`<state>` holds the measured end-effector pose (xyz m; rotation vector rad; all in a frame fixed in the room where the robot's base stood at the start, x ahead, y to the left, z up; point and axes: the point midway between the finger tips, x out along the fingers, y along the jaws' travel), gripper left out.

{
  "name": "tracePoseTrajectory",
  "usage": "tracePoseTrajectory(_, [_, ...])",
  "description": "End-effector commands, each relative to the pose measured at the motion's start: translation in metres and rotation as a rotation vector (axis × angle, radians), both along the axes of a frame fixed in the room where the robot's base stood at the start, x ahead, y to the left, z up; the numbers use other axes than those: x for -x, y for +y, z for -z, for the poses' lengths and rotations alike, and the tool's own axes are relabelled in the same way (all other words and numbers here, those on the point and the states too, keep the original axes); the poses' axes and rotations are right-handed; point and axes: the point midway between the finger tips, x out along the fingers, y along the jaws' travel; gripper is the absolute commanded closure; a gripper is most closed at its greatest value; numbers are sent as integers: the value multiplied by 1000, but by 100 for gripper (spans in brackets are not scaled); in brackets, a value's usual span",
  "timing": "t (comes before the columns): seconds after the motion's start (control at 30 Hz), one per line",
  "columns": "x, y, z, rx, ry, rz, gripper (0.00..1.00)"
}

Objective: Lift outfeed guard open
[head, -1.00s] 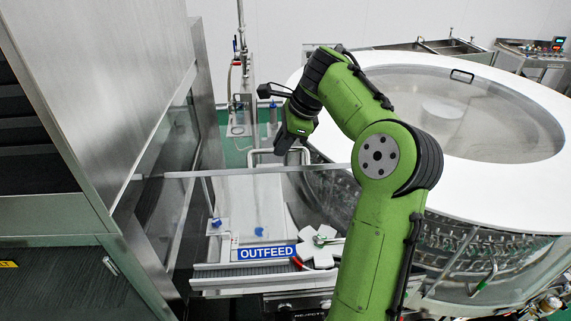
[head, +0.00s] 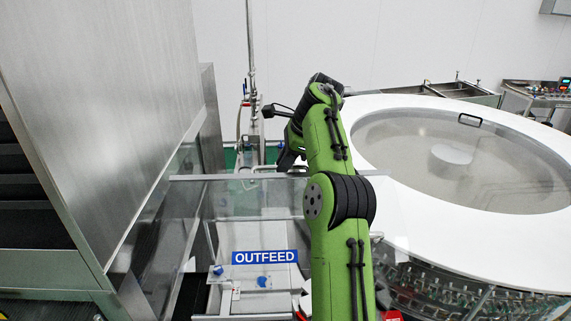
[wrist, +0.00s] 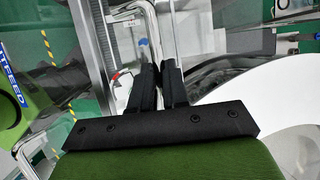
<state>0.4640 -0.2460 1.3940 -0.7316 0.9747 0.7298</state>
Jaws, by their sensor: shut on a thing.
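The outfeed guard is a clear panel with a pale top edge (head: 230,177) and a blue OUTFEED label (head: 265,257). It stands raised in front of the outfeed chute. Its bent metal tube handle shows at the top edge, and in the wrist view the handle (wrist: 150,28) runs down between my fingers. My gripper (wrist: 159,68) is shut on the handle. In the head view my gripper (head: 287,160) is just above the guard's top edge, partly hidden by my green arm. The label also shows at the left of the wrist view (wrist: 12,88).
The round washer (head: 450,160) with its white rim stands close on the right. A tall steel cabinet (head: 110,110) stands close on the left. The chute with blue knobs (head: 262,281) lies below the guard. Pipework (head: 251,90) rises behind.

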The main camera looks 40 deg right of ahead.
Motion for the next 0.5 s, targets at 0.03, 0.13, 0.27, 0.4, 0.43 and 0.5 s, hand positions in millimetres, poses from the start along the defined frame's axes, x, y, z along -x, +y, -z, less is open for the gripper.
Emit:
tracePoseTrajectory(0.03, [-1,-2,9,-7,16,5,100])
tracePoseTrajectory(0.13, [-1,-2,9,-7,16,6,100])
tracePoseTrajectory(0.27, [-1,-2,9,-7,16,6,100])
tracePoseTrajectory(0.4, [-1,-2,9,-8,15,4,67])
tracePoseTrajectory(0.43, [-1,-2,8,-7,14,5,62])
tracePoseTrajectory(0.5, [0,-2,7,-6,12,4,60])
